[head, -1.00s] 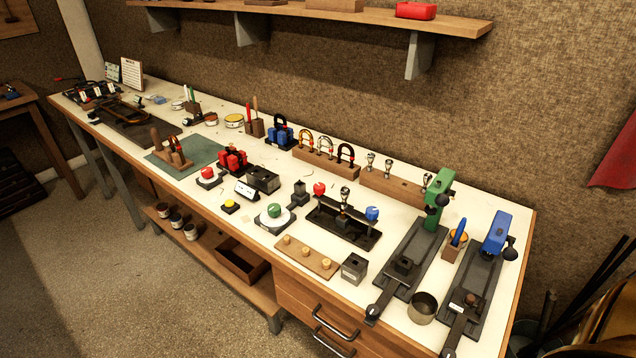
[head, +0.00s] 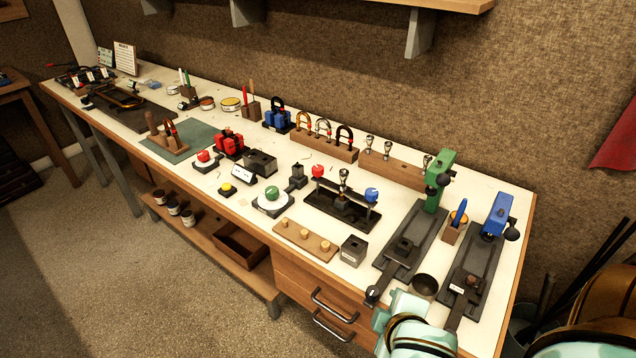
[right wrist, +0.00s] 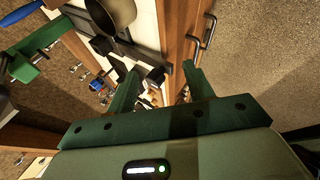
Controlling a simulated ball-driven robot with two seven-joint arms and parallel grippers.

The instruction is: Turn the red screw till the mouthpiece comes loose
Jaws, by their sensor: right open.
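The red screw knob (head: 318,170) is at the left end of a dark puller frame (head: 330,209) on the bench. A blue knob (head: 372,194) is at its right end. The silver mouthpiece (head: 344,178) stands upright in the frame between the two knobs. Whether it is loose cannot be told. In the right wrist view my right gripper (right wrist: 160,72) is open and empty, its green fingers apart near the bench's front edge. In the head view only mint-green parts of my arm show at the bottom, well short of the puller frame. My left gripper is not in view.
A green press (head: 437,180) and a blue press (head: 497,215) stand on the right of the bench. A metal cup (head: 424,286), a small dark box (head: 353,251) and a wooden peg board (head: 305,239) lie in front of the puller. A drawer handle (head: 334,307) juts from the front.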

